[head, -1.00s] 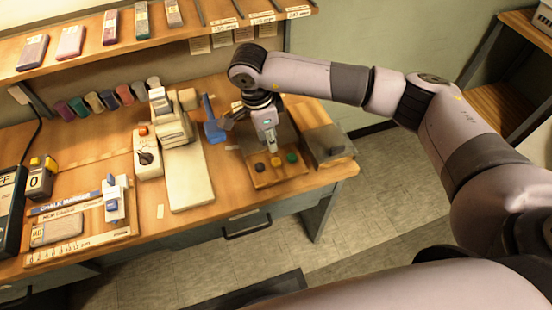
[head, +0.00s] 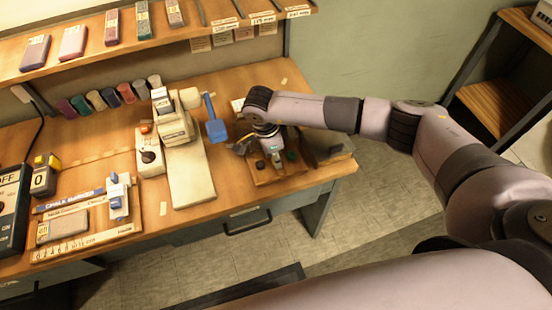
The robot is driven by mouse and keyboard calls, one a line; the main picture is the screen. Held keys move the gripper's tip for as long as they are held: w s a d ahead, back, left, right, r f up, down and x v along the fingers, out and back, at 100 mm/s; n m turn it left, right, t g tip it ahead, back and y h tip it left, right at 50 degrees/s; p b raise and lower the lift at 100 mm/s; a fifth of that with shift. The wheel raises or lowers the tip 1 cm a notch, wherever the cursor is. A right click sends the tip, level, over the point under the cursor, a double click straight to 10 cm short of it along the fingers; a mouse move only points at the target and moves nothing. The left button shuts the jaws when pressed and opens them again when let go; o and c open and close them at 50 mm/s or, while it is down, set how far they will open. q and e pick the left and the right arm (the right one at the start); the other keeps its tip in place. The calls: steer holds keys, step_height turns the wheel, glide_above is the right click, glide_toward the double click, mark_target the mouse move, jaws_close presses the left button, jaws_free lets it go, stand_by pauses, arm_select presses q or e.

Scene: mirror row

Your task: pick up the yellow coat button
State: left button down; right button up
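My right arm reaches in from the right, and its gripper (head: 275,157) points down over a small wooden board (head: 264,178) near the desk's right end. A black button (head: 260,165) shows on the board left of the gripper. A green button (head: 292,155) shows to its right. The yellow coat button is hidden now; the gripper covers the spot between the black and green ones where it lay. I cannot tell whether the fingers touch it or how far apart they are. My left gripper is not in view.
A blue paddle-shaped thing (head: 215,122) stands left of the gripper, beside a pale machine with a long base (head: 190,175). A shelf (head: 130,50) runs above the back. Bare desk (head: 235,195) lies in front.

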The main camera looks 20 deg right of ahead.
steer(key=shift+c, duration=0.3)
steer(key=c, duration=0.4)
steer(key=shift+o, duration=0.2)
steer(key=shift+r, duration=0.1)
step_height(320, 180, up, 20)
steer(key=b, duration=0.4)
